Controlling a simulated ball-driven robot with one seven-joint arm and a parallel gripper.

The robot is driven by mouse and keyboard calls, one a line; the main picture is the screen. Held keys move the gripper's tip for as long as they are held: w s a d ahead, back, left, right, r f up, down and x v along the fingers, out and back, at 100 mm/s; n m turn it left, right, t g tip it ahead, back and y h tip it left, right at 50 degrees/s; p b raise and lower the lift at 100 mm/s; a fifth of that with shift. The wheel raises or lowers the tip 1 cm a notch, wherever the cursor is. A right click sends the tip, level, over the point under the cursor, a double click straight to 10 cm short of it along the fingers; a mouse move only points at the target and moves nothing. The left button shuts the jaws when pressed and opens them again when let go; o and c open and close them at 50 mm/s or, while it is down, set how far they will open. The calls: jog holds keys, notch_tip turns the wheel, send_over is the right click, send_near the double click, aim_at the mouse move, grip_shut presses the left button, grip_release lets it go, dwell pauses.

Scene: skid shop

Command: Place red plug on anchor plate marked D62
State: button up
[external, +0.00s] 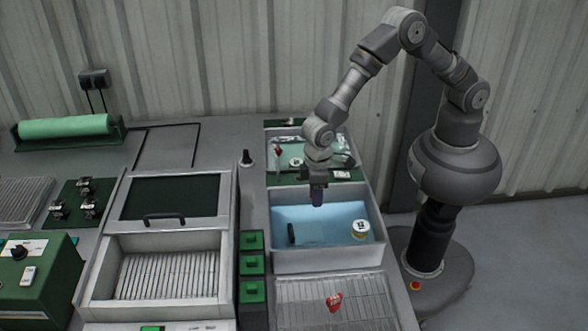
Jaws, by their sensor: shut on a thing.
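My gripper (317,200) points down over the blue-lined bin (322,262). It is shut on a small dark bluish-purple thing (318,194), which is hard to tell from the fingers. A red piece with a pale mark (334,301) lies on the wire rack in front of the bin. Another small red piece (278,149) is in the tray behind. I cannot tell which is the red plug. A round pale disc with a dark mark (361,229) lies in the bin, and a similar disc (296,162) is in the back tray. I cannot read D62 on anything.
A dark upright piece (291,234) stands in the bin's left side. Green boxes (251,265) line the left of the bin. A pale ribbed basin (165,275) is further left. The bin walls rise around the gripper's area; the rack is mostly bare.

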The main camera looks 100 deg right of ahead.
aim_at(314, 229)
notch_tip(314, 229, down, 11)
jog(key=b, duration=0.3)
jog(key=shift+b, duration=0.4)
jog(key=shift+f, duration=0.25)
jog(key=o, duration=1.1)
jog(key=shift+r, duration=0.1)
jog(key=shift+c, duration=0.2)
jog(key=shift+r, duration=0.1)
